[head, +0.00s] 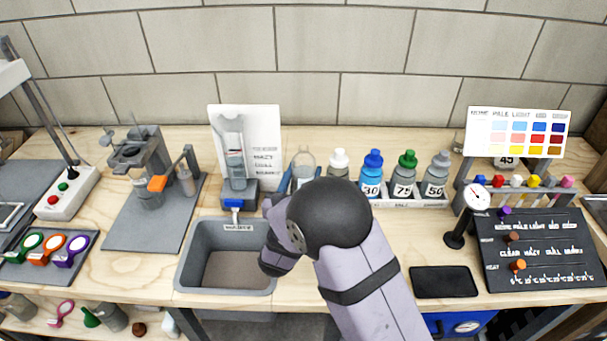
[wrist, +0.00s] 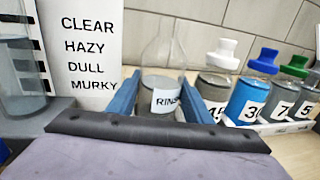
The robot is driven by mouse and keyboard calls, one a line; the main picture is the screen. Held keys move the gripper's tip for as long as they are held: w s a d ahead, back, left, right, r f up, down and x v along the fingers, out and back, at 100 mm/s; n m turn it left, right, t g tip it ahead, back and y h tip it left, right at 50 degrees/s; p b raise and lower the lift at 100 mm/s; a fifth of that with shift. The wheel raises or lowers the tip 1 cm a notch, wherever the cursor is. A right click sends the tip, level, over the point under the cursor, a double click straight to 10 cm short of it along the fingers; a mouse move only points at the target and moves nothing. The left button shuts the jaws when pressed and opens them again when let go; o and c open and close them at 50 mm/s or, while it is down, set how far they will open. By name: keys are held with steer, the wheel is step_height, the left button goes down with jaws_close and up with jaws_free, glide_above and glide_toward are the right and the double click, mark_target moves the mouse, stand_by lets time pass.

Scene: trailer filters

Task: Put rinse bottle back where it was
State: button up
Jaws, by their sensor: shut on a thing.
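The rinse bottle (head: 304,159) is a clear flask with a narrow neck. In the wrist view the rinse bottle (wrist: 163,75) looks upright, with grey liquid low inside and a white label partly reading "RINS". My gripper (head: 303,174) has its two blue fingers on either side of it. In the wrist view my gripper (wrist: 160,88) is shut on the bottle's lower body. The bottle's base is hidden behind my wrist, so I cannot tell whether it touches the bench.
Just right stands a white rack (head: 408,202) of bottles with white, blue, green and grey caps. To the left are a clarity card (head: 265,150) behind a clear tube (head: 233,150), and a grey sink (head: 190,262). A dial gauge (head: 477,199) stands farther right.

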steer(key=shift+f, duration=0.15)
steer(key=o, duration=1.3)
steer(key=shift+r, duration=0.3)
steer(key=s, duration=0.3)
steer(key=s+a+b, duration=0.1)
steer(key=s, duration=0.2)
steer(key=s+a, duration=0.1)
steer(key=s, duration=0.3)
steer(key=shift+s+a+f, duration=0.1)
steer(key=shift+f, duration=0.1)
steer(key=shift+s, duration=0.8)
